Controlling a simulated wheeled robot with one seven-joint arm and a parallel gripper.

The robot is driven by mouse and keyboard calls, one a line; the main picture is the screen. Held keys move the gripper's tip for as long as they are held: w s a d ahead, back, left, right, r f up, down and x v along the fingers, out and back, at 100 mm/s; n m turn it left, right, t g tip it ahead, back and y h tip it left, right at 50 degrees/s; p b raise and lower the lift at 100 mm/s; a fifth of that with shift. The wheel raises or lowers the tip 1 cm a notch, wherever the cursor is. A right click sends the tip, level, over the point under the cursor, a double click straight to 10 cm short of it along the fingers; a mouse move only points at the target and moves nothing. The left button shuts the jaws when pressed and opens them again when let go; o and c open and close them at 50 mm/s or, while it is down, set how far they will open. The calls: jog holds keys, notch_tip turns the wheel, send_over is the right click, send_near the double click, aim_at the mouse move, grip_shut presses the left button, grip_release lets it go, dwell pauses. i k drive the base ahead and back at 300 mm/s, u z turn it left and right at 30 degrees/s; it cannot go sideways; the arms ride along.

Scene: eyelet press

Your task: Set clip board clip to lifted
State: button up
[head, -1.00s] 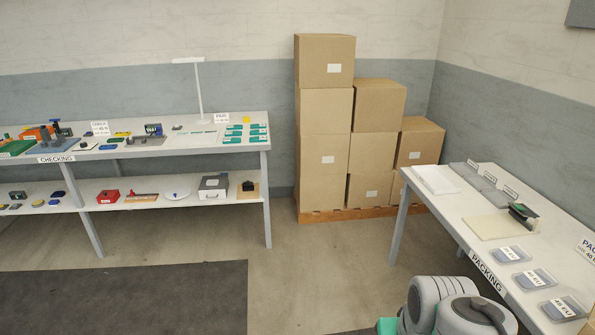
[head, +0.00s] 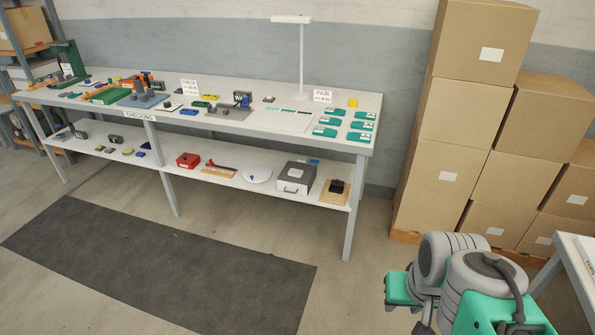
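I cannot make out a clip board for certain. A small dark board with a white sheet (head: 172,106) lies on the checking table; it is too small to tell whether it has a clip. A tan board with a black piece on it (head: 335,192) lies at the right end of the lower shelf, and I cannot tell what it is. My arm (head: 470,285) shows folded at the lower right, but my gripper is not in view.
The checking table (head: 345,100) stands along the wall with tools, teal cards and a lamp (head: 302,60). Stacked cartons (head: 450,130) stand right of it. A packing table corner (head: 572,250) shows at the right edge. The dark floor mat (head: 160,265) is clear.

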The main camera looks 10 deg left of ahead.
aim_at(338, 183)
jog(key=u, duration=0.4)
jog(key=i, duration=1.6)
jog(key=u, duration=1.05)
jog(key=i, duration=0.75)
jog(key=u, duration=0.3)
